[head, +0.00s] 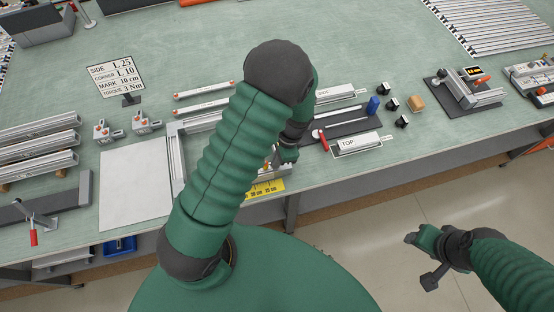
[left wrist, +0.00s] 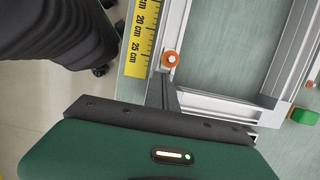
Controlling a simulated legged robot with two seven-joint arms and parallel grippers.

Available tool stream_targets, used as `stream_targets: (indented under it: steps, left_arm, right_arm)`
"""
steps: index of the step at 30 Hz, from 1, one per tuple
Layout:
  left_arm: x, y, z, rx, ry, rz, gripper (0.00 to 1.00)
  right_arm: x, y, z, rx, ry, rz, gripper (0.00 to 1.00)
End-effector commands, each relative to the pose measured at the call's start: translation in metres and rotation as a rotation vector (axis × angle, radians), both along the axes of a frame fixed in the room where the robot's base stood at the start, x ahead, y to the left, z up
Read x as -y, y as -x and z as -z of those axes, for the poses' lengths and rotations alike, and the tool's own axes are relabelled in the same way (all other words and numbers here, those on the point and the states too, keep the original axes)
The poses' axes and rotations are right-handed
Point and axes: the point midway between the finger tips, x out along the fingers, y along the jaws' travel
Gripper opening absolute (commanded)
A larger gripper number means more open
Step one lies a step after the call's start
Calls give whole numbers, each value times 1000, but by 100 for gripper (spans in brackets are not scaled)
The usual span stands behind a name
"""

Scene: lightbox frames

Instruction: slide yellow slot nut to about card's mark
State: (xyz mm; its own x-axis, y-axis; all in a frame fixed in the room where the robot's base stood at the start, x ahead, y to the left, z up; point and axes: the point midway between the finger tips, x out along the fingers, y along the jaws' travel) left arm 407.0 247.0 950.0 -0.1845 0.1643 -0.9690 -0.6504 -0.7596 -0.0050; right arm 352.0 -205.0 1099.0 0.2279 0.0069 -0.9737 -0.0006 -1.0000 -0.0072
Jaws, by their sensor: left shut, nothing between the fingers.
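The card (head: 116,74) stands at the back left and reads "MARK 10 cm". A yellow ruler (head: 265,187) lies along the table's front edge, and its 20 and 25 cm marks show in the left wrist view (left wrist: 143,38). My left gripper (head: 273,164) is shut and empty, low over the front rail of the aluminium frame (head: 175,150). In the left wrist view its dark fingers (left wrist: 164,88) are near an orange round piece (left wrist: 170,58) beside the ruler. I cannot make out a yellow slot nut. My right gripper (head: 412,238) hangs beyond the table's front edge; its jaws are unclear.
A pale panel (head: 135,184) and stacked profiles (head: 36,145) lie left of the frame. A dark mat (head: 350,122), a blue block (head: 373,105) and a TOP-labelled profile (head: 358,145) lie to the right. A green block (left wrist: 303,115) is by the frame's corner.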

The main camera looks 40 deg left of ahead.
Motion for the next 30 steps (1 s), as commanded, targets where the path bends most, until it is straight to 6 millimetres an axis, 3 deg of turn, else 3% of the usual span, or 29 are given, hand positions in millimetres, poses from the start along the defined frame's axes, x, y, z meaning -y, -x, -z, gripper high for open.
stream_targets:
  steps: [5, 12, 18, 30]
  left_arm:
    - [-18, 18, -2, -3, 1, -7, 0]
    - [-62, 73, -3, -4, -1, -8, 0]
    - [-90, 106, -2, -2, -2, -5, 0]
    - [-99, 116, -1, -1, -1, -1, 0]
  right_arm:
    - [0, 0, -5, 0, 0, -1, 54]
    - [0, 0, -14, 0, 0, -1, 54]
    - [0, 0, -18, 0, 0, -1, 54]
    - [0, 0, -18, 0, 0, -1, 54]
